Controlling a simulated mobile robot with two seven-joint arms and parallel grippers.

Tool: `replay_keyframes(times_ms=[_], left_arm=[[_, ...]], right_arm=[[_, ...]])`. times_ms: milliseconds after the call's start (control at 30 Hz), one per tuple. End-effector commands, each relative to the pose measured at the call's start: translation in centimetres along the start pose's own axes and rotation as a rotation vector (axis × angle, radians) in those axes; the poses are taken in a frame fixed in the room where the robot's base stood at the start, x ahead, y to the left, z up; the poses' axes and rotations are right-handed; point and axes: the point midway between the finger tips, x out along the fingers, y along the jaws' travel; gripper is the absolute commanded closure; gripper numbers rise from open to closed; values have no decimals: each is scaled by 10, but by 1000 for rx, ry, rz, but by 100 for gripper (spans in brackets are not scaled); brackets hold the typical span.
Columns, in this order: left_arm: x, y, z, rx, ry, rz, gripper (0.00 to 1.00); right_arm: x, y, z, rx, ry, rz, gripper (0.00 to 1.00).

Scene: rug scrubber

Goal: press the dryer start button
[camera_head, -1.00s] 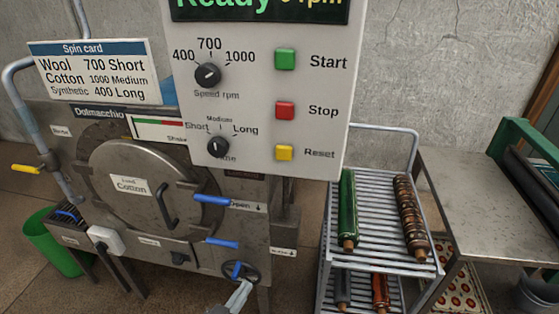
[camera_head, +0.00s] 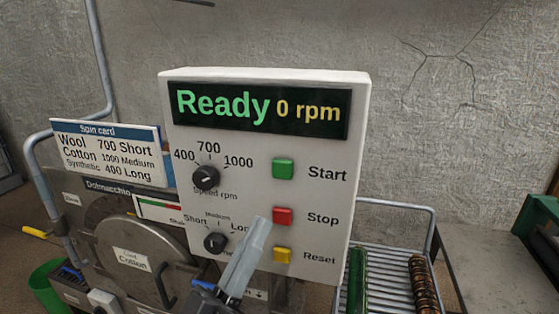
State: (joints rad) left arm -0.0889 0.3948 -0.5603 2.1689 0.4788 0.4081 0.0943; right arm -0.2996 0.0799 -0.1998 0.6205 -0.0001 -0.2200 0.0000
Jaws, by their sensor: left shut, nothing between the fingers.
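The control panel (camera_head: 340,190) stands upright in the middle of the head view, its display (camera_head: 262,108) reading "Ready 0 rpm". The green start button (camera_head: 283,168) is at the right of the panel, above the red stop button (camera_head: 282,216) and the yellow reset button (camera_head: 281,255). My left gripper (camera_head: 260,228) is shut and empty. Its tip shows in front of the panel, left of the stop button and below the start button. It covers part of the "Long" label. I cannot tell its distance from the panel. My right gripper is not in view.
The speed knob (camera_head: 206,177) and time knob (camera_head: 215,243) are on the panel's left. A spin card (camera_head: 110,152) stands left of it. The dryer drum door (camera_head: 115,250) is below left. A wire rack (camera_head: 398,250) with rollers and a metal table (camera_head: 490,262) are at right.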

Motion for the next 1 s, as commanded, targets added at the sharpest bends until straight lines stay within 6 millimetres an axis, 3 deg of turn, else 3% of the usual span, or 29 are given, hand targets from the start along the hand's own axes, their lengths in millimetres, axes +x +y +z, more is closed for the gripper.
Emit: replay_keyframes(times_ms=[100,267,667,1000], left_arm=[[6,11,-18,-20,39,24,100],[7,15,-23,-28,53,33,100],[11,11,-19,-26,52,31,100],[43,-10,3,-25,53,32,100]], right_arm=[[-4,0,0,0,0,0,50],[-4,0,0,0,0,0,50],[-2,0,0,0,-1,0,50],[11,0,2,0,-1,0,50]])
